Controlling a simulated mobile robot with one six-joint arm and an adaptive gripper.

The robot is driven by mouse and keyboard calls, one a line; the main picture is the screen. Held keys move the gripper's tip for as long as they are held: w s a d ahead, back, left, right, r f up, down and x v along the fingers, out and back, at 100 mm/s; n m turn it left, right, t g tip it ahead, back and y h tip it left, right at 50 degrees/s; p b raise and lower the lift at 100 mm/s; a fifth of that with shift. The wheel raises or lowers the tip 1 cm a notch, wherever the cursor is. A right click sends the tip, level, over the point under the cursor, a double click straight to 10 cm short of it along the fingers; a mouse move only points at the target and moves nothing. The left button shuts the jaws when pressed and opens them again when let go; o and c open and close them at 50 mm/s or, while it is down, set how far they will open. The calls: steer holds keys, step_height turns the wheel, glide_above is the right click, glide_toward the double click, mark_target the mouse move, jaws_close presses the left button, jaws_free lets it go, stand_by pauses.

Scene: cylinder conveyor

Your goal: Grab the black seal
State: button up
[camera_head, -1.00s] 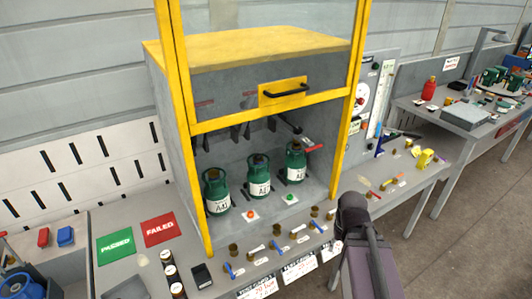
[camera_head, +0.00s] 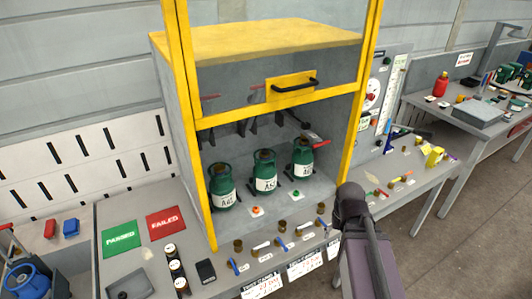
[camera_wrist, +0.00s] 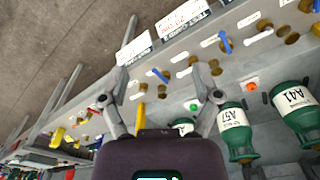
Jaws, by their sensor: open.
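I cannot clearly pick out the black seal in either view; small parts on the bench are too small to tell. My gripper (camera_wrist: 158,84) is open and empty in the wrist view, its two fingers spread above the bench front with brass fittings between and beyond them. In the head view my dark arm stands at the right front of the yellow-framed cabinet, and the fingers are not clearly seen. A small black block (camera_head: 206,270) lies on the bench at the left front, far from my arm.
Three green cylinders stand in the cabinet (camera_head: 265,45), the middle one (camera_head: 264,172) among them. Brass fittings with blue or white handles line the bench front. Green and red cards (camera_head: 166,222), small jars (camera_head: 174,268) and a grey tray (camera_head: 130,283) lie left. Small coloured parts lie right.

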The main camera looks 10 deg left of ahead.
steer(key=w+a+r+n+t+y+b, duration=0.1)
steer(key=w+a+r+t, duration=0.1)
steer(key=w+a+t, duration=0.2)
steer(key=w+a+r+n+t+y+b, duration=0.1)
steer(key=w+a+t, duration=0.3)
steer(key=w+a, duration=0.7)
steer(key=w+a+r+n+t+y+b, duration=0.1)
steer(key=w+a+r+t+y+b, duration=0.1)
steer(key=w+a+r+t, duration=0.2)
steer(key=w+a, duration=0.3)
steer(key=w, duration=0.5)
steer(key=shift+w+a+n, duration=0.15)
steer(key=shift+w+n, duration=0.1)
steer(key=shift+n, duration=0.05)
steer(key=b, duration=0.3)
glide_toward(265, 151)
steer(key=x, duration=0.3)
steer(key=shift+w+f, duration=0.35)
steer(key=shift+w+f+b, duration=0.1)
steer(key=shift+w+b, duration=0.2)
steer(key=shift+w, duration=0.05)
steer(key=shift+w, duration=0.1)
steer(key=shift+a+b+x, duration=0.2)
steer(key=shift+b+x, duration=0.7)
steer(key=shift+x, duration=1.65)
